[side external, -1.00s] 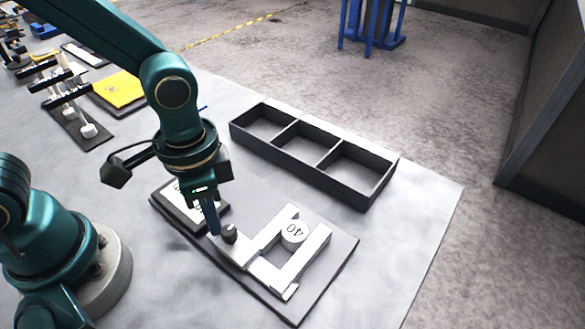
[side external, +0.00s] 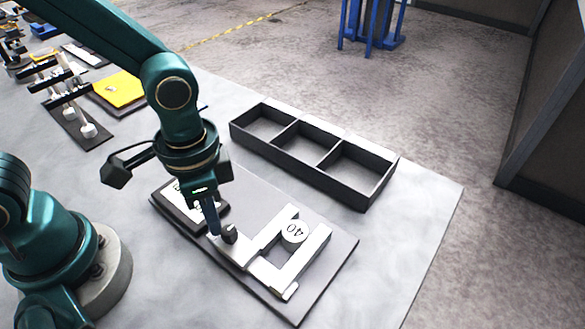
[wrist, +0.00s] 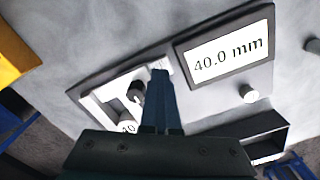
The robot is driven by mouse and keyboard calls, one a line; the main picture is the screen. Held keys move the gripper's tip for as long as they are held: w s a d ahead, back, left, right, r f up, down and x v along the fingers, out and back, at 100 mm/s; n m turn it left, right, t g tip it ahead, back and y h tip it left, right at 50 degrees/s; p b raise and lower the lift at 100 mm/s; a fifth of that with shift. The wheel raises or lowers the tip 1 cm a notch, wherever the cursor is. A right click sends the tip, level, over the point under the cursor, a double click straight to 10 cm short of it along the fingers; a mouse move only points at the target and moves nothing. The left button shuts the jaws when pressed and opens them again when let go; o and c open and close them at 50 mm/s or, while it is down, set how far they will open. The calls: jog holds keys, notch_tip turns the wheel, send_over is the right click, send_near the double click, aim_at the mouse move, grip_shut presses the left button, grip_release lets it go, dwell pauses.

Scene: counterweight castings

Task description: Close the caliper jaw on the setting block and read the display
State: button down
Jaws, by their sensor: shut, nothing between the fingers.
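The white caliper (side external: 309,254) lies on a dark board (side external: 312,292). The round white setting block (side external: 295,233), marked 40, sits between its two jaws and appears to be against both. It shows partly in the wrist view (wrist: 127,127). A dark knob (side external: 230,233) stands on the caliper's sliding part. My gripper (side external: 214,233) is shut and empty, its fingertips down beside the knob on the side away from the block; exact contact is unclear. The display (wrist: 228,55) reads 40.0 mm in the wrist view. My gripper partly hides it in the side view.
A dark three-compartment tray (side external: 315,172), empty, stands behind the board. A yellow pad (side external: 121,90) and a rack with black-handled white pieces (side external: 88,130) are at the far left. The table right of the board is clear up to its edge.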

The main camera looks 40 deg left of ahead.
jog(key=shift+w+d+r, duration=0.1)
jog(key=shift+d, duration=0.05)
notch_tip(320, 180, up, 7)
dwell(0.9)
jog(key=s+a+r+n+t, duration=0.2)
jog(key=a+r+n+t, duration=0.2)
jog(key=a, duration=0.4)
jog(key=shift+s+r+n+t, duration=0.15)
jog(key=shift+r+n+t, duration=0.2)
jog(key=shift+n+t, duration=0.55)
